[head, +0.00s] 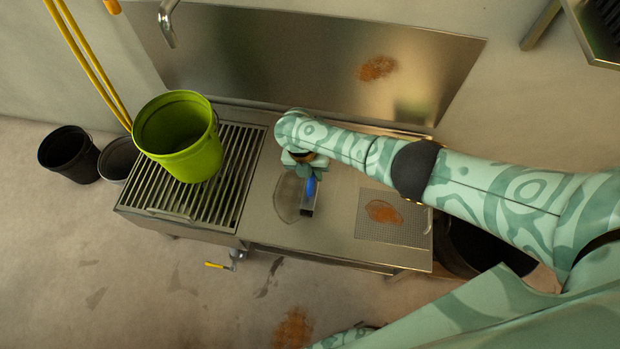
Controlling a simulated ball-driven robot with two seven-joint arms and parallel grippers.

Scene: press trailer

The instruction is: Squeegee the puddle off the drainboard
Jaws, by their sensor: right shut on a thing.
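The steel drainboard (262,222) is the flat middle part of the bench. The puddle (287,198) is a clear, darker-edged wet patch on it. The squeegee (311,187) has a blue handle and stands at the puddle's right side, its lower end at or just above the board; I cannot tell if it touches. My right gripper (303,160) is shut on the squeegee from above, and my wrist hides its upper part. My left gripper is not in view.
A green bucket (180,140) stands on the slatted grate (222,185) to the left. A perforated panel (365,229) with an orange-brown stain lies right of the squeegee. A tap (168,25) hangs at the back. Dark buckets (70,155) stand on the floor at left.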

